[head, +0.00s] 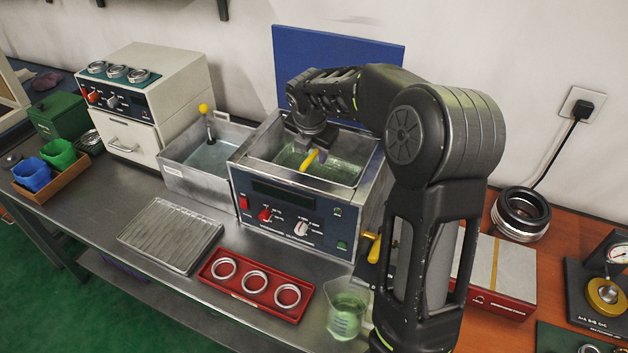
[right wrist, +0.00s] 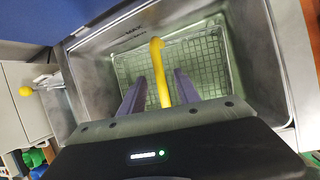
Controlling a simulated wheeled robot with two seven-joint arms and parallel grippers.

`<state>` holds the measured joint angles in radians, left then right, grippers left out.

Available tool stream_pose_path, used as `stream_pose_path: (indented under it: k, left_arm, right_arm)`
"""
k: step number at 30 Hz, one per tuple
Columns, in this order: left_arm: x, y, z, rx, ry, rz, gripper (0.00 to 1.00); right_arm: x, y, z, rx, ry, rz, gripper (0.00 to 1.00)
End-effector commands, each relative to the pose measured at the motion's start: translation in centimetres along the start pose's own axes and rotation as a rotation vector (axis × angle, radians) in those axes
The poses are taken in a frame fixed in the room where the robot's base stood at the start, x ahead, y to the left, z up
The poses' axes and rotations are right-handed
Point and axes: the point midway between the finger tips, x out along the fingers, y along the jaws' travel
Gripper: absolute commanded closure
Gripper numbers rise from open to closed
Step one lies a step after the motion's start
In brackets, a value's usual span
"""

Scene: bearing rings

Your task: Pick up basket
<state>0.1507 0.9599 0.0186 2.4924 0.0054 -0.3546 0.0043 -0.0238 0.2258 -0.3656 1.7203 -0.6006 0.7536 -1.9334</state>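The wire basket (right wrist: 205,62) sits in the tank of the cleaning machine (head: 290,208), in greenish liquid. Its yellow handle (head: 309,160) stands up from it and also shows in the right wrist view (right wrist: 157,50). My right gripper (right wrist: 160,78) reaches down over the tank with its two dark fingers apart. The handle runs between the fingers, with a visible gap on each side. In the head view my right gripper (head: 310,140) is partly hidden by its own wrist. My left gripper is in neither view.
A second metal tank (head: 180,170) with a yellow-knobbed rod stands left of the machine. In front are a ribbed metal tray (head: 172,236), a red tray (head: 225,284) with three rings and a beaker (head: 347,310). A blue panel (head: 335,62) stands behind.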

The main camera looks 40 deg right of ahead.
Motion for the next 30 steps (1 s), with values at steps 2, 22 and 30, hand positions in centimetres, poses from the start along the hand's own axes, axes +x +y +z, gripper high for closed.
stream_pose_path:
  k: [2,22,30]
  left_arm:
    - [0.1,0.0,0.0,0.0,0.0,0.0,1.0]
    - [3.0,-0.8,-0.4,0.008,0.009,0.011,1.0]
    - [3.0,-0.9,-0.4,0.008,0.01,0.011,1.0]
  right_arm:
    - [0.1,0.0,0.0,0.0,0.0,0.0,0.61]
    - [5.2,-0.1,-0.2,0.0,0.0,0.0,0.61]
    - [5.2,-0.1,-0.2,0.0,0.0,0.0,0.61]
